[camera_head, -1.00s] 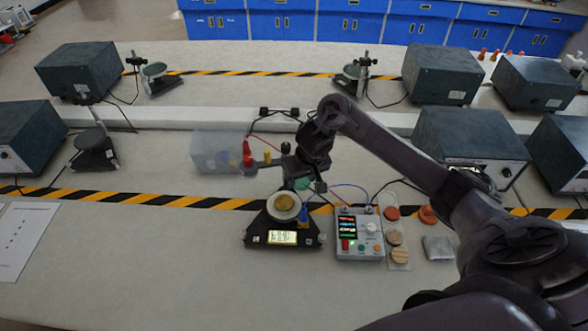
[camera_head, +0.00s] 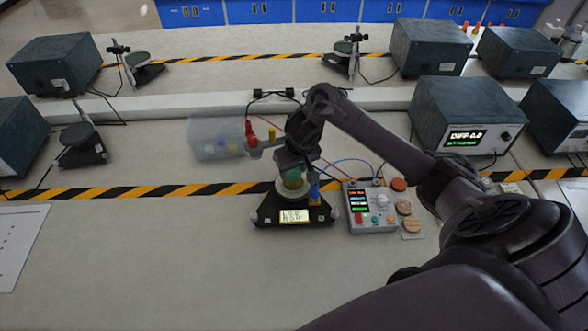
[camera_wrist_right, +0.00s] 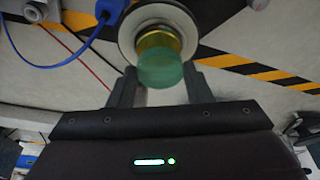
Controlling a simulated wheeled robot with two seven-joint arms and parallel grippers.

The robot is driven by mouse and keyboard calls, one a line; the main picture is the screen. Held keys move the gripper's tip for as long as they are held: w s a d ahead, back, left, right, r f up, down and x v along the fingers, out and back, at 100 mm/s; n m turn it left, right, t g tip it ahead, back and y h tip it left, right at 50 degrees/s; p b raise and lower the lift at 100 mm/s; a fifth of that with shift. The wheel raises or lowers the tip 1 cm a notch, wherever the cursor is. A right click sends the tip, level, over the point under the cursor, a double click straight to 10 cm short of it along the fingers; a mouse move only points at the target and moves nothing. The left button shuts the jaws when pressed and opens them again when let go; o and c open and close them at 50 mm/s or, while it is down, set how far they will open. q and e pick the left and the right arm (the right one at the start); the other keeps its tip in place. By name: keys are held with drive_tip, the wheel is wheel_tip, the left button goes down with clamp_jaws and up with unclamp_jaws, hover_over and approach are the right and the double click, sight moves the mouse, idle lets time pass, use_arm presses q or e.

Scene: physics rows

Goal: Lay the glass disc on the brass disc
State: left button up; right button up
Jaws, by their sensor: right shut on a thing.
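The glass disc (camera_wrist_right: 160,70) is green and see-through, between the fingers of my right gripper (camera_wrist_right: 160,85), which is shut on it. The brass disc (camera_wrist_right: 157,40) is gold and lies on the round pale pan (camera_wrist_right: 127,38) of a black instrument (camera_head: 265,212). In the wrist view the glass disc overlaps the brass disc's near side; whether they touch I cannot tell. In the head view my right gripper (camera_head: 292,166) is right above the pan, and the glass disc (camera_head: 292,175) shows below it, largely covering the brass disc. My left gripper is not in view.
A clear box (camera_head: 212,138) and a red connector (camera_head: 250,134) are behind left. Cables run behind the pan.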

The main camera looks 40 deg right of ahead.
drive_tip(key=shift+f+b, duration=0.45)
drive_tip(key=shift+f, duration=0.2)
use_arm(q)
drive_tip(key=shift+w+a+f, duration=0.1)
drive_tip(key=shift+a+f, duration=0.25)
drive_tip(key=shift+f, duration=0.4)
use_arm(e)
drive_tip(key=shift+d, duration=0.1)
use_arm(q)
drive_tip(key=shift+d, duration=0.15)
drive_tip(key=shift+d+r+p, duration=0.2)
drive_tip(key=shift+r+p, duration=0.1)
drive_tip(key=shift+p, duration=0.05)
use_arm(e)
drive_tip(key=shift+r, duration=0.1)
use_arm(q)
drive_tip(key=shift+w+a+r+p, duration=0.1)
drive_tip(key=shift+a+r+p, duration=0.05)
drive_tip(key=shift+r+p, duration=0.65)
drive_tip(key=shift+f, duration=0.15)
use_arm(e)
drive_tip(key=shift+f, duration=0.6)
drive_tip(key=o, duration=1.1)
